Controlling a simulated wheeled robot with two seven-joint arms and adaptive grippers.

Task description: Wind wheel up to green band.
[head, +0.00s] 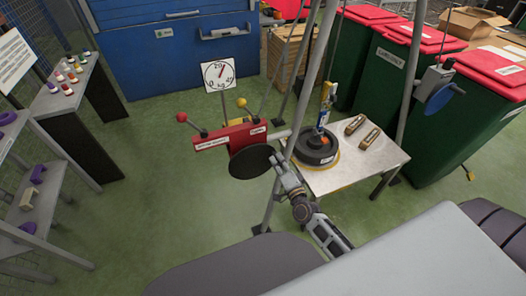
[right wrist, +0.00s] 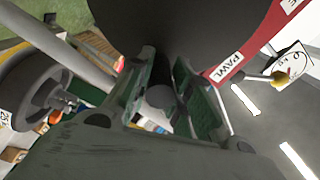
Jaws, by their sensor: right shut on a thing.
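A red winch body (head: 235,137) carries a black round disc (head: 252,162) on its near side. My right gripper (head: 275,163) is at the disc's right edge. In the right wrist view my right gripper (right wrist: 167,98) has its green-padded fingers around a dark cylindrical grip (right wrist: 160,97), under the large dark disc (right wrist: 180,25). A heavy black wheel (head: 316,150) lies on a small table, with a blue, white and yellow upright piece (head: 326,102) above it. A white dial (head: 218,75) marked in kg stands behind the winch. I cannot make out a green band. My left gripper is out of view.
Levers with a red knob (head: 182,117) and a yellow knob (head: 241,102) rise from the winch. Two brass-coloured blocks (head: 362,131) lie on the small table (head: 345,178). Grey tripod legs (head: 406,85) stand around it. Green bins (head: 385,70) stand at right.

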